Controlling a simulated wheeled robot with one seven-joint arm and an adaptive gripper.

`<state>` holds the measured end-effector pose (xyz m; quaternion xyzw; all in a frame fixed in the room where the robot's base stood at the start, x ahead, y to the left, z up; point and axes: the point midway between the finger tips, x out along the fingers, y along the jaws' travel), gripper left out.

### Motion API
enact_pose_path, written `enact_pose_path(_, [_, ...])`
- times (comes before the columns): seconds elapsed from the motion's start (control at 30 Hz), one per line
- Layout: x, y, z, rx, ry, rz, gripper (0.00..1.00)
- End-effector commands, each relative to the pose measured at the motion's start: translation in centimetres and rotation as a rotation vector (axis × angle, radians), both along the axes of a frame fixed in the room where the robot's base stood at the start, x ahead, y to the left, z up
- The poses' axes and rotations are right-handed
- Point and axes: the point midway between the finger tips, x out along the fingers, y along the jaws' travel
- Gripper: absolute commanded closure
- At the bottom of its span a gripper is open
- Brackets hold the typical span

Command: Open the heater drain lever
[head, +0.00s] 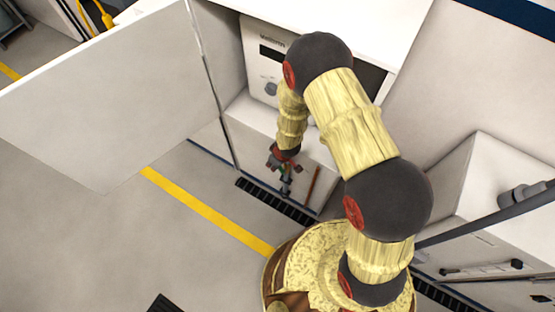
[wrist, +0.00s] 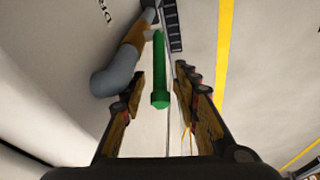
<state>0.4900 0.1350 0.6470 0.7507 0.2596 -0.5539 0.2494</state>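The drain lever is a green bar (wrist: 160,98) in the centre of the wrist view. Its far end is by a grey pipe (wrist: 110,80) with a brown-orange band, left of it. My gripper (wrist: 159,74) is open, with one finger on each side of the green lever and a visible gap on both sides. In the head view my gripper (head: 284,166) is low in front of the white cabinet below the heater (head: 264,68). A bit of green shows between its fingers there, and my gripper and arm hide much of the lever and part of the heater front.
A large white door panel (head: 115,90) stands open at left. A white cabinet (head: 495,185) is at right. A black floor grate (head: 262,196) runs below the heater cabinet. The floor around the yellow line (head: 200,208) is clear.

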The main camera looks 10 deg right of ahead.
Motion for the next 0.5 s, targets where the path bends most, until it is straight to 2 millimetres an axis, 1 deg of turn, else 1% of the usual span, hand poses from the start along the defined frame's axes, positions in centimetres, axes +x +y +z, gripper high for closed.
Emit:
enact_pose_path(0.17, [-0.4,-0.2,2.3,0.001,-0.004,0.0,0.69])
enact_pose_path(0.4, [-1.7,-0.8,7.3,0.001,-0.004,0.0,0.69])
enact_pose_path(0.5, [-2.3,-1.1,8.9,-0.001,-0.001,0.001,0.69])
